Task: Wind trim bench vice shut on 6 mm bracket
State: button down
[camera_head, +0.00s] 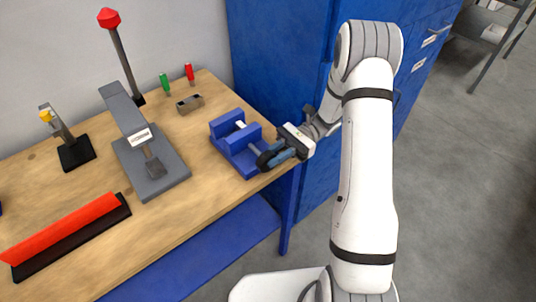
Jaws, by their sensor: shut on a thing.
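The blue bench vice (236,144) stands near the right end of the wooden bench. A small pale piece (240,125), which looks like the bracket, shows at the jaws; I cannot tell whether the jaws touch it. A grey screw runs from the vice toward the front right to a dark round handle (265,159). My gripper (277,155) reaches in from the right and is shut on this handle at the bench's front edge. The fingers hide part of the handle.
A grey press (152,165) stands left of the vice. A small drilled block (190,104) and green (165,84) and red (190,73) pieces lie behind. A red-topped lever (118,45) rises at the back. A blue cabinet (275,60) stands close behind my arm.

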jog(key=shift+f+g+y, duration=0.25)
jog(key=shift+g+y, duration=0.05)
jog(key=shift+y, duration=0.1)
dwell(0.3)
jog(key=c, duration=1.3)
grip_release()
jog(key=shift+r, duration=0.1)
jog(key=shift+d, duration=0.1)
jog(key=v, duration=0.6)
jog(key=shift+w+d+r, duration=0.1)
jog(key=shift+w+d, duration=0.1)
jog(key=shift+d, duration=0.05)
jog(key=shift+w+d+p, duration=0.3)
jog(key=shift+d, duration=0.15)
